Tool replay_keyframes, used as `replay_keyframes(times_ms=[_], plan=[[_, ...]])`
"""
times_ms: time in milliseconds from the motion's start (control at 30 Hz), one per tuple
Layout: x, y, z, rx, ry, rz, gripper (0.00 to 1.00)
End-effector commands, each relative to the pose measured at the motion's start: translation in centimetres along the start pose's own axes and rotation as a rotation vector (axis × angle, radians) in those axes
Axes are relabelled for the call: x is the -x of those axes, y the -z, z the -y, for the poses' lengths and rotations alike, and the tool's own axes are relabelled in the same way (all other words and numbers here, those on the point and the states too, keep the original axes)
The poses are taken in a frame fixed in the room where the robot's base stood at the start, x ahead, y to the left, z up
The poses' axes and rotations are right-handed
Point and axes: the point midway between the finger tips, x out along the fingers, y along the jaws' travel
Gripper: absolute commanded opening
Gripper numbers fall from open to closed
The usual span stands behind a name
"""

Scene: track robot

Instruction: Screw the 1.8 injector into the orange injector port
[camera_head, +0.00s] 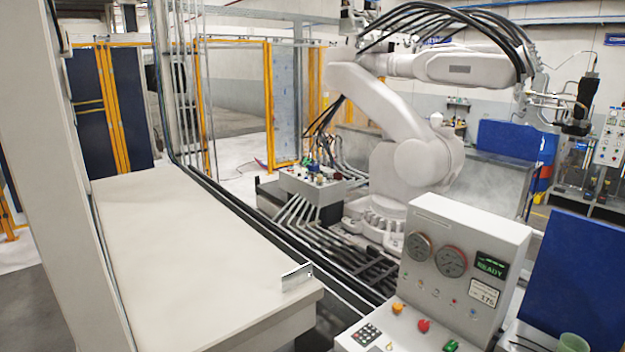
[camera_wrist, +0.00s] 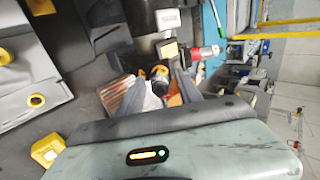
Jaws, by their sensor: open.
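My gripper (camera_wrist: 163,86) shows in the wrist view, reaching up from a grey-green housing with a small lit indicator. Its dark fingers are apart, and I cannot see anything held between them. A small yellow-and-black cylindrical part (camera_wrist: 160,78) appears beyond the fingertips; I cannot tell whether it touches them. An orange patch (camera_wrist: 175,97) shows near the right finger, partly hidden. I cannot tell which part is the 1.8 injector or the orange injector port. My gripper is not seen in the head view.
In the head view a pale bench (camera_head: 180,250) carries a small metal bracket (camera_head: 296,277) at its corner. A control console (camera_head: 460,260) reads READY. A large white robot arm (camera_head: 395,150) stands behind it. A green cup (camera_head: 573,342) sits at lower right.

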Motion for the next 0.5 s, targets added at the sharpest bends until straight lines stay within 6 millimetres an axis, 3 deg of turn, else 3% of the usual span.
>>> replay_keyframes(times_ms=[233,500], plan=[[0.01,0.0,-0.01,0.061,0.0,0.0,0.42],[0.01,-0.01,-0.01,0.616,0.0,-0.001,0.42]])
